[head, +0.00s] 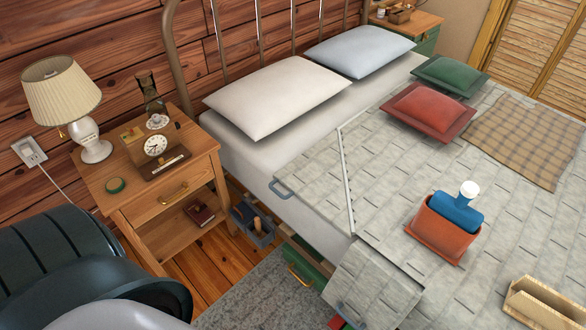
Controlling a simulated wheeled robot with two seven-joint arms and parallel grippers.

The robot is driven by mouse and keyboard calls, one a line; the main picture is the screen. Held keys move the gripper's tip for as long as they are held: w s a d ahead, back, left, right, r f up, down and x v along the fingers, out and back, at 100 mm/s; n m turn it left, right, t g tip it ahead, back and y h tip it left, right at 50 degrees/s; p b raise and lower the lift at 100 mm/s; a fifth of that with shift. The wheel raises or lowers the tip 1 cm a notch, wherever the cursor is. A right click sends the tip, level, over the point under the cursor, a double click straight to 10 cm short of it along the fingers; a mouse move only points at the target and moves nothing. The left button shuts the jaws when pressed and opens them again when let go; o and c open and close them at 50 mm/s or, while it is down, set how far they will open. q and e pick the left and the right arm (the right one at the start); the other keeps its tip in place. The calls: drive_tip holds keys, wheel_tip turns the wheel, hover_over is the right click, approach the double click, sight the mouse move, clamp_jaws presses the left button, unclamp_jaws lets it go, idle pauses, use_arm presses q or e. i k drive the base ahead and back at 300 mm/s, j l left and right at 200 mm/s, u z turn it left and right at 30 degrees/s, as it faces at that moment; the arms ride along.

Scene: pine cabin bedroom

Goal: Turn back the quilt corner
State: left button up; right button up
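The grey quilt (400,185) with short dark dashes covers most of the bed. Its corner flap (318,176) lies flat on the white sheet, left of a pale raised seam (345,180). A blue-grey loop handle (281,189) sits at the flap's outer left tip, near the mattress edge. A second quilt panel (375,283) hangs over the near side of the bed, with another loop low on it, partly cut off. Neither of my grippers is in view.
White (277,97) and pale blue (360,50) pillows lie at the headboard. Red (428,111) and green (450,76) cushions, a plaid blanket (525,140) and an orange holder (435,230) rest on the quilt. The nightstand (138,203) with lamp (95,150) stands left; a caddy (252,222) is beside the bed.

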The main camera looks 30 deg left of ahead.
sight(316, 177)
drive_tip(key=u, duration=0.85)
drive_tip(key=j+z, duration=0.15)
drive_tip(key=z, duration=0.2)
drive_tip(key=j+z, duration=0.15)
drive_tip(key=z, duration=0.2)
drive_tip(key=k+j+z, duration=0.1)
drive_tip(key=j+z, duration=0.4)
drive_tip(key=j, duration=0.7)
drive_tip(key=k+j, duration=0.1)
drive_tip(key=j, duration=0.5)
drive_tip(key=k+j, duration=0.1)
drive_tip(key=j, duration=0.45)
